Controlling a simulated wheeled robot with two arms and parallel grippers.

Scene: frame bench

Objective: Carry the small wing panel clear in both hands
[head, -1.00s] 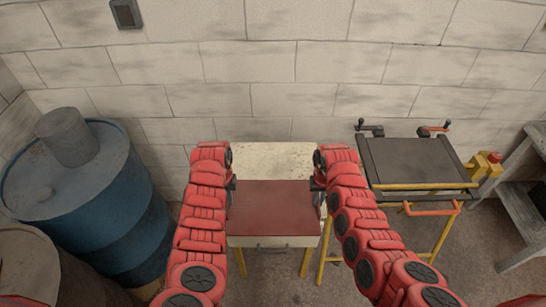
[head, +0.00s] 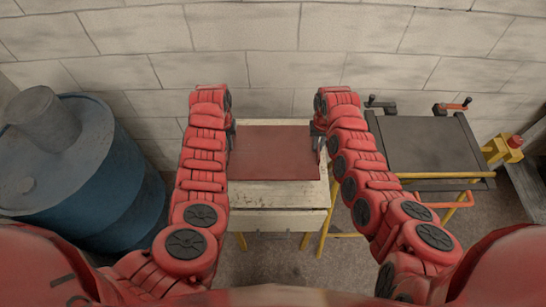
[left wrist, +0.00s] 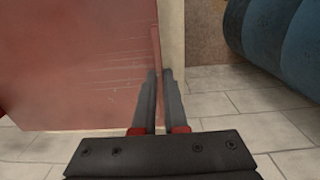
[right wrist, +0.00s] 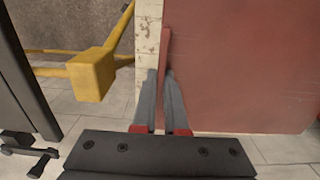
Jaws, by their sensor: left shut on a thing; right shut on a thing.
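The small wing panel is a flat red, scuffed plate (head: 273,153) between my two arms, over a cream bench (head: 262,194). My left gripper (head: 232,138) is shut on the panel's left edge. The left wrist view shows its fingers (left wrist: 158,95) around that thin edge, with the red face (left wrist: 75,60) beside them. My right gripper (head: 318,140) is shut on the right edge. The right wrist view shows its fingers (right wrist: 164,95) around it, beside the red face (right wrist: 240,70). I cannot tell how much gap there is between panel and bench.
A blue drum (head: 75,165) stands left of my left arm. A dark-topped stand (head: 428,145) with a yellow frame and handles is close on the right. A pale block wall (head: 270,65) closes off the back. Some floor (head: 272,262) shows in front of the bench.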

